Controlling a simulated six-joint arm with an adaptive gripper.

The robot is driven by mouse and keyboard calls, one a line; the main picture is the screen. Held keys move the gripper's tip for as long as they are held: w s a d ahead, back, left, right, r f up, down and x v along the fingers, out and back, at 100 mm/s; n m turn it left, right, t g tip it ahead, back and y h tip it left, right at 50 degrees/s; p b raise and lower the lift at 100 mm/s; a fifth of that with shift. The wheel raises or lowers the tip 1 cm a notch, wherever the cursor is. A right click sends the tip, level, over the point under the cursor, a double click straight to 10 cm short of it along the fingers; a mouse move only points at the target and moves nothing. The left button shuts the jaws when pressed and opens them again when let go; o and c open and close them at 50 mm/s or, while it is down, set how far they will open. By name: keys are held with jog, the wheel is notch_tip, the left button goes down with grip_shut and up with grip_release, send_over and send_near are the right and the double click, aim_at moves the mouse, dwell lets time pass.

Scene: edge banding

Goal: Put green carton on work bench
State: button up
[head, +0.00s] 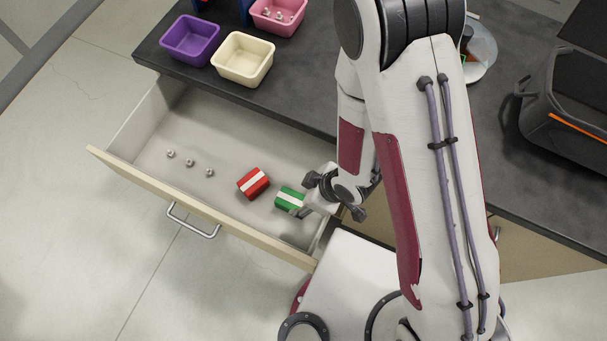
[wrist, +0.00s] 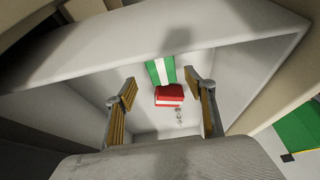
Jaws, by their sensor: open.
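The green carton (head: 290,199) with a white stripe lies in the open drawer (head: 130,140), near its right end. My gripper (head: 312,195) is just right of the carton in the head view and partly covers that side. In the wrist view the fingers (wrist: 164,108) are spread apart with nothing between them. The green carton (wrist: 161,70) shows beyond the fingertips there, roughly centred between them. Whether a finger touches it, I cannot tell. The dark work bench (head: 290,112) top lies above and behind the drawer; my arm hides part of it.
A red carton (head: 253,183) lies left of the green one, with several small nuts (head: 190,163) further left. Purple (head: 190,40), cream (head: 242,58) and pink (head: 278,15) bins stand on the bench. A black case (head: 565,110) is at right. The drawer wall (wrist: 170,38) is close to my gripper.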

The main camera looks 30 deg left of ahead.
aim_at(292, 199)
jog(key=shift+o, duration=0.6)
jog(key=shift+f, duration=0.15)
jog(key=shift+a+f+y, duration=0.2)
jog(key=shift+a+y, duration=0.05)
jog(key=shift+y, duration=0.55)
jog(key=shift+a, duration=0.1)
jog(key=shift+x, duration=1.25)
jog(key=shift+f, duration=0.1)
